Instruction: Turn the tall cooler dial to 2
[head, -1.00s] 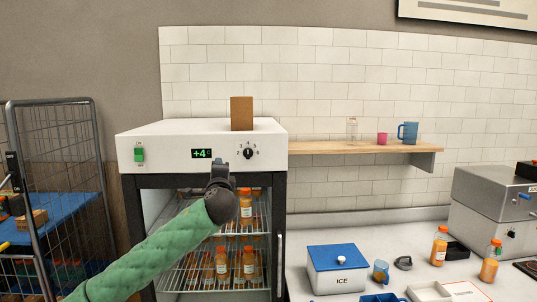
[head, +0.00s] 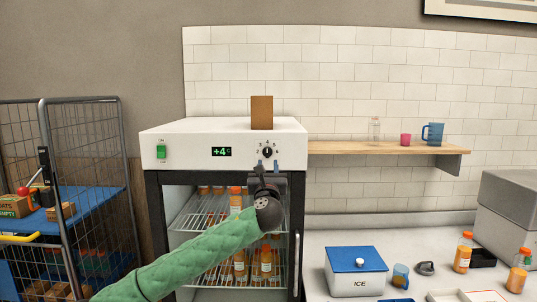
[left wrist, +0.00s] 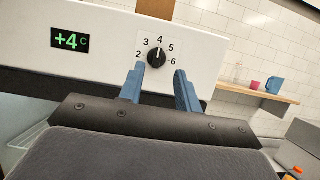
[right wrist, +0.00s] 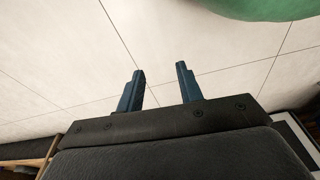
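The tall cooler (head: 180,138) is a white-topped cabinet with a glass front and bottles inside. Its black dial (head: 267,152) is on the right of the front panel; in the left wrist view the dial (left wrist: 156,57) has its white mark near 4, on a scale from 2 to 6. The green display (head: 222,152) reads +4°C. My left gripper (head: 267,165) is open just below the dial, its blue fingers (left wrist: 157,78) apart, with the dial just beyond and between the tips, not gripped. My right gripper (right wrist: 160,72) is open and empty over pale floor tiles.
A green switch (head: 161,152) is at the panel's left, and a brown block (head: 262,112) stands on the cooler top. A wire cage cart (head: 85,170) is at left. A white ICE box (head: 356,272) stands on the counter at right, below a wooden shelf (head: 380,147).

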